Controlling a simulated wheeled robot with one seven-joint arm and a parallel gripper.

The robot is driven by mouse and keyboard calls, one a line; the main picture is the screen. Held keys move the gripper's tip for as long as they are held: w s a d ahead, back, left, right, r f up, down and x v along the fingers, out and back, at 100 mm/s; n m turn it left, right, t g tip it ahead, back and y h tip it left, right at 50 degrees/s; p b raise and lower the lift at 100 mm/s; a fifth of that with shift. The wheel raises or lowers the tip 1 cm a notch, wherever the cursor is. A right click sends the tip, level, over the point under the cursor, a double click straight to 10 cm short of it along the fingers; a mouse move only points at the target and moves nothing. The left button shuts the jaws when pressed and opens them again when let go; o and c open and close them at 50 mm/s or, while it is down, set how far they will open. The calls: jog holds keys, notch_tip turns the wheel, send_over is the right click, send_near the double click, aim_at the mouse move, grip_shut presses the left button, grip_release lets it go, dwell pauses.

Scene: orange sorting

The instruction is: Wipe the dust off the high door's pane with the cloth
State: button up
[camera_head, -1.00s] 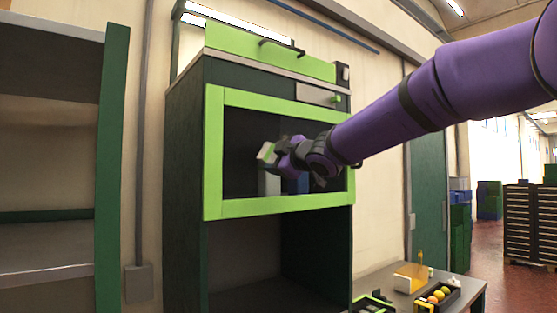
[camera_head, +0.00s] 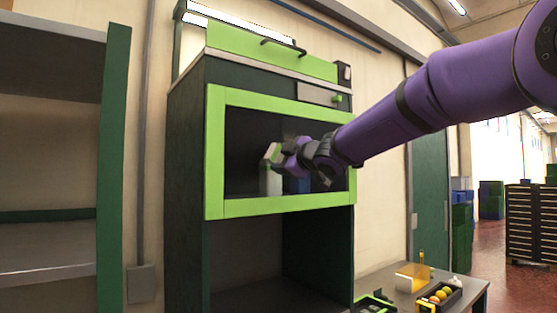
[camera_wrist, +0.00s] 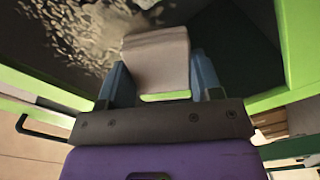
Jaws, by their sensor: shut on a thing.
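The high door (camera_head: 215,150) has a bright green frame around a dark pane (camera_head: 245,135) and is closed on the dark green cabinet. My gripper (camera_head: 279,156) is in front of the middle of the pane. It is shut on the cloth, a pale grey-beige pad with a green strip (camera_wrist: 158,58), held between two blue fingers. The pad's far face is hidden, so I cannot tell whether it touches the pane. Pale speckled dust (camera_wrist: 85,35) shows on the pane to the left of the cloth in the wrist view; the pane to the right looks dark and clear.
A green flap with a handle (camera_head: 283,46) is above. A low table (camera_head: 402,299) with fruit stands at lower right. Open shelves (camera_head: 48,262) stand left.

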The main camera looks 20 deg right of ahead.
aim_at(276, 143)
jog(key=shift+w+d, duration=0.2)
jog(key=shift+d, duration=0.5)
jog(key=shift+d, duration=0.1)
jog(key=shift+w+d+r, duration=0.95)
jog(key=shift+w+d, duration=0.8)
jog(key=shift+d, duration=3.25)
jog(key=shift+s+a, duration=0.75)
jog(key=shift+a, duration=1.55)
jog(key=shift+s+a, duration=0.7)
jog(key=shift+a, duration=1.65)
jog(key=shift+s+a, duration=0.75)
jog(key=shift+a, duration=1.55)
jog(key=shift+s+r, duration=0.1)
jog(key=shift+r, duration=0.95)
jog(key=w+d, duration=0.2)
jog(key=d, duration=0.5)
jog(key=w+d, duration=0.2)
jog(key=d, duration=0.4)
jog(key=shift+w+d, duration=0.4)
